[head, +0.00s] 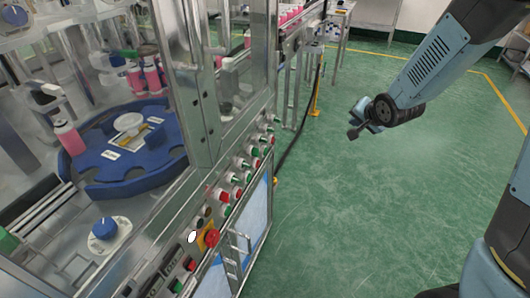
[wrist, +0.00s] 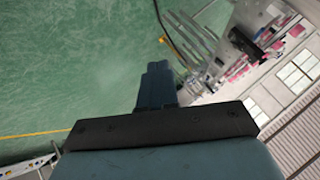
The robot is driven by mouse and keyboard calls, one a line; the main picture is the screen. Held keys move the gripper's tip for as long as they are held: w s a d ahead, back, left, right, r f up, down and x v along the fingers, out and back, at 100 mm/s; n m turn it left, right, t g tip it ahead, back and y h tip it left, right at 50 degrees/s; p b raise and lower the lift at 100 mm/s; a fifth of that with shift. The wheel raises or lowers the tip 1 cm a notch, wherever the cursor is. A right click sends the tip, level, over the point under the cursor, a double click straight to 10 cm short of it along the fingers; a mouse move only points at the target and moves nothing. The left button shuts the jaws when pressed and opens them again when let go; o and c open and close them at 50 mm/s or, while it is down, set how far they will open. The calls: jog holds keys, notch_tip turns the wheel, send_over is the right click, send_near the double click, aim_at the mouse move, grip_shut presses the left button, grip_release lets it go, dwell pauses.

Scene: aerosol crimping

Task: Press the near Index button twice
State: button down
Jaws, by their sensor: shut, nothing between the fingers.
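A row of push buttons (head: 225,196) runs along the sloping front panel of the machine in the head view, with red, green, black and white caps. Their labels are too small to read, so I cannot tell which is the near Index button. At the near end are a white button (head: 192,237), a red button (head: 190,263) and a green button (head: 176,286). My gripper (head: 353,133) hangs over the green floor, right of the panel and well apart from it. Its closed fingers (wrist: 158,68) show in the wrist view, touching nothing.
A red mushroom button (head: 212,238) on a yellow plate sits among the near buttons. A metal handle (head: 234,250) sticks out below the panel. A blue rotary table (head: 100,175) stands behind the machine's frame posts. The floor (head: 360,220) between arm and machine is clear.

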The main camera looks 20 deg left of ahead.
aim_at(265, 151)
jog(key=s+a+f+m+y, duration=0.1)
jog(key=a+f+y, duration=0.1)
jog(key=a+f, duration=0.5)
jog(key=s+a+f+m+g+y, duration=0.1)
jog(key=s+a+f+y, duration=0.1)
jog(key=a+f, duration=0.5)
notch_tip(265, 151, down, 4)
jog(key=shift+s+a+m+y, duration=0.25)
jog(key=shift+a+m+y, duration=0.1)
jog(key=shift+y, duration=0.15)
jog(key=a, duration=0.8)
jog(key=shift+w+a, duration=0.35)
jog(key=shift+a, duration=0.2)
dwell(1.0)
jog(key=shift+a+r, duration=0.1)
jog(key=shift+a, duration=0.15)
